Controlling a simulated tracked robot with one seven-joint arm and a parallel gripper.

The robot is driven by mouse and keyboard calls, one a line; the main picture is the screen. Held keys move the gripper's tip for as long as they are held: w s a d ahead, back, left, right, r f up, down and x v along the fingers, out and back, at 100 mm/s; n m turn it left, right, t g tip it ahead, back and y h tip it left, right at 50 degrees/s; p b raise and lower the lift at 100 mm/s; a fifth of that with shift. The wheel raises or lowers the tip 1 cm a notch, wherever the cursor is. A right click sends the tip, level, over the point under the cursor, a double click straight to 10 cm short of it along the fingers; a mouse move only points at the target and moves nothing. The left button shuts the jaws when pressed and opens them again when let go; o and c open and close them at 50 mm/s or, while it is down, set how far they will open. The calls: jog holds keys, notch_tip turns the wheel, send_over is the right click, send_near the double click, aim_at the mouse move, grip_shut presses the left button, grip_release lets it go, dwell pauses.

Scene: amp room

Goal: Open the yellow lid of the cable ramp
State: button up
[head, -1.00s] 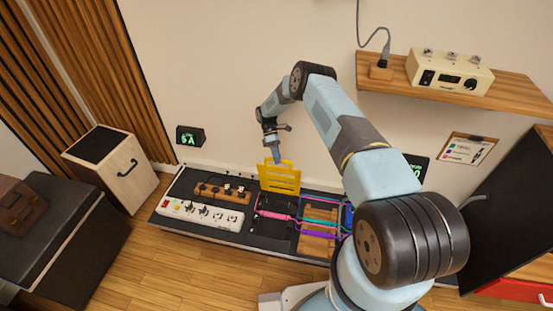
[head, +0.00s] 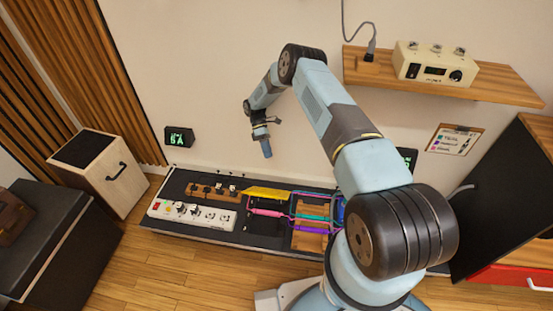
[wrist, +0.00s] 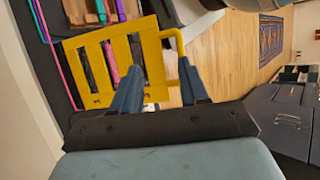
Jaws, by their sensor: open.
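The yellow lid (head: 267,193) shows in the head view as a thin, foreshortened band at the back of the cable channels; I cannot tell its exact tilt. In the wrist view the slotted yellow lid (wrist: 152,60) is large, with a loop handle (wrist: 178,42) at its right edge. Pink and dark cables show through its slots. My gripper (head: 266,150) is above the lid in the head view, apart from it. In the wrist view its blue fingers (wrist: 160,88) are spread, and overlap the lid's lower right edge and handle area; nothing is held between them.
A white power strip (head: 190,213) and a wooden block with plugs (head: 213,191) are left of the lid. A wooden shelf (head: 495,87) is on the wall at right. Air left of my gripper is clear.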

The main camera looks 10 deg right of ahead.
jog(key=s+d+r, duration=0.2)
jog(key=s+r, duration=0.7)
jog(key=s, duration=0.4)
dwell(0.5)
jog(key=s+d+r+m+t, duration=0.1)
jog(key=d+r+m+t, duration=0.1)
jog(key=r, duration=1)
jog(key=s+d+r+m+t, duration=0.1)
jog(key=d+r+m+t, duration=0.15)
jog(key=r, duration=0.95)
jog(key=s+d+r+m+t, duration=0.1)
jog(key=r+m+t, duration=0.15)
jog(key=r, duration=0.95)
jog(key=s+d+r+m+t+y, duration=0.1)
jog(key=s+r+m+t, duration=0.3)
jog(key=s+r, duration=0.4)
jog(key=s+d+r+m+t+y, duration=0.1)
jog(key=s+d+r+m+t, duration=0.2)
jog(key=s+r, duration=0.6)
jog(key=shift+s+d+m+t, duration=0.45)
jog(key=shift+s+m, duration=0.45)
jog(key=shift+s, duration=2.45)
